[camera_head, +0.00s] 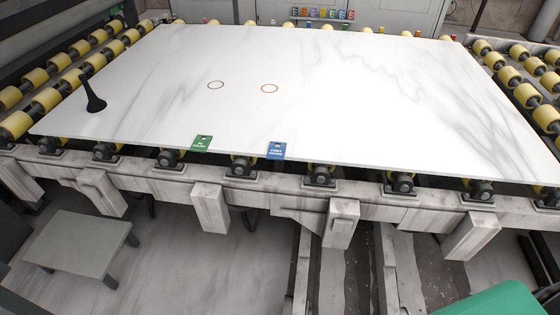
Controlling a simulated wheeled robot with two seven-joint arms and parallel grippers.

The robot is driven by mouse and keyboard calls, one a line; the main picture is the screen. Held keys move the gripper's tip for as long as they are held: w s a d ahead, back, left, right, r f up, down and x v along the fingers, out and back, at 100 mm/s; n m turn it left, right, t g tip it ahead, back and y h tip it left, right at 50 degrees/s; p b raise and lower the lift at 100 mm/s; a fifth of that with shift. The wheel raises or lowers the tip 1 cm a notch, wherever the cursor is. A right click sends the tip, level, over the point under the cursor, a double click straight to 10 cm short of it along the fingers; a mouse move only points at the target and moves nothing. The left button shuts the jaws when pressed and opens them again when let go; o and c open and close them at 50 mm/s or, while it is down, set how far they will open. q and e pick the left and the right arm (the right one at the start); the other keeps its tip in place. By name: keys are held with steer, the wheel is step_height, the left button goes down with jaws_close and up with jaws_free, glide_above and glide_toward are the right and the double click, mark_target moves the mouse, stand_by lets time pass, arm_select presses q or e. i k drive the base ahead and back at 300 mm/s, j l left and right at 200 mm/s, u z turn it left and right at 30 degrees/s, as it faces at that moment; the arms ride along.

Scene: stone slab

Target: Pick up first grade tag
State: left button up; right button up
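A blue tag (276,151) lies at the near edge of the white stone slab (420,110); its white print appears to read "FIRST GRADE". A green tag (202,143) with white print lies to its left at the same edge. The slab is white with grey veins and rests on rollers. Two thin reddish circles are marked on it, a left circle (216,85) and a right circle (269,88). Neither of my grippers shows in the head view, so I cannot see how they stand.
A black upright tool (93,94) stands at the slab's left end. Yellow rollers (46,99) line both sides. A row of small coloured items (322,14) sits beyond the far edge. A grey low table (82,243) stands at lower left. A green object (500,300) shows at lower right.

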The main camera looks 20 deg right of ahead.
mark_target(275, 153)
steer(key=k+z, duration=0.2)
steer(key=z, duration=0.25)
steer(key=k+l+z, duration=0.1)
steer(key=z, duration=0.35)
steer(key=i+j+z, duration=0.1)
steer(key=j, duration=0.25)
steer(key=i+j+z, duration=0.1)
steer(key=i+j, duration=0.15)
steer(key=i+j+z, duration=0.15)
steer(key=j, duration=0.3)
steer(key=i+j+z, duration=0.1)
steer(key=j, duration=0.25)
steer(key=i+j+z, duration=0.1)
steer(key=j, duration=0.25)
